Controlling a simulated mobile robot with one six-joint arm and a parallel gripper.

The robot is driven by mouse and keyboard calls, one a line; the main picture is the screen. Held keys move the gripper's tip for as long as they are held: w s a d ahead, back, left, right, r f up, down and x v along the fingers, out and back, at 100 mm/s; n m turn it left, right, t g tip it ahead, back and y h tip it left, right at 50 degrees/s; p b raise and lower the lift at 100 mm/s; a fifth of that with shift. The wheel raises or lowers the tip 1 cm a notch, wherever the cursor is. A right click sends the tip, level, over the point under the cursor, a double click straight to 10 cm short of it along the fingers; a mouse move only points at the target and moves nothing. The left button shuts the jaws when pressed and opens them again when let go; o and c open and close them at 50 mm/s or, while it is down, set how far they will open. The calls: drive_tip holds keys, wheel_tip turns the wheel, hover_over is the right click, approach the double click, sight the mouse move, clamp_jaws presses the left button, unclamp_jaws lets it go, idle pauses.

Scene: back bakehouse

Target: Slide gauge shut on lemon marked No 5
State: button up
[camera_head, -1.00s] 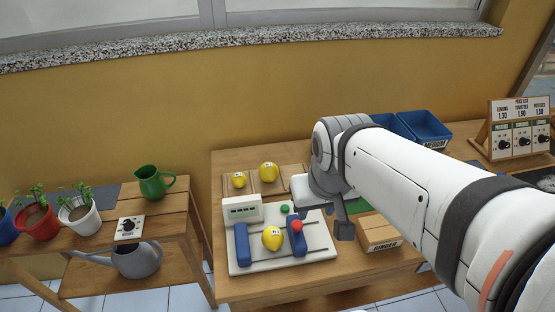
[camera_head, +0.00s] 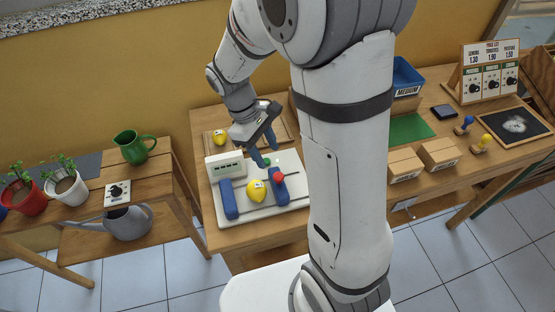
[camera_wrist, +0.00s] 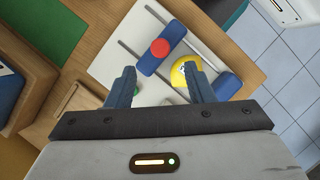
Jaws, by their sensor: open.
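The gauge (camera_head: 243,215) is a pale board on the table with a fixed blue jaw (camera_head: 229,199) at left and a sliding blue jaw (camera_head: 279,194) with a red knob (camera_head: 278,177) at right. A yellow lemon (camera_head: 256,190) lies between the jaws; its mark is too small to read. I cannot tell whether either jaw touches it. My gripper (camera_head: 264,150) is open and empty above the far side of the gauge, pointing down. In the wrist view the red knob (camera_wrist: 160,48) shows between and beyond the fingertips, and the right finger partly covers the lemon (camera_wrist: 183,72).
A white display box (camera_head: 225,167) stands at the gauge's back left, with a green button (camera_head: 266,161) beside it. Another lemon (camera_head: 219,137) lies behind. Cardboard boxes (camera_head: 404,165) stand at right. A side bench at left holds a green jug (camera_head: 134,147) and potted plants.

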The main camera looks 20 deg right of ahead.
sight(278, 175)
drive_tip(key=x, duration=0.7)
drive_tip(key=shift+d+f, duration=0.1)
drive_tip(key=shift+f, duration=0.15)
drive_tip(key=shift+c, duration=0.6)
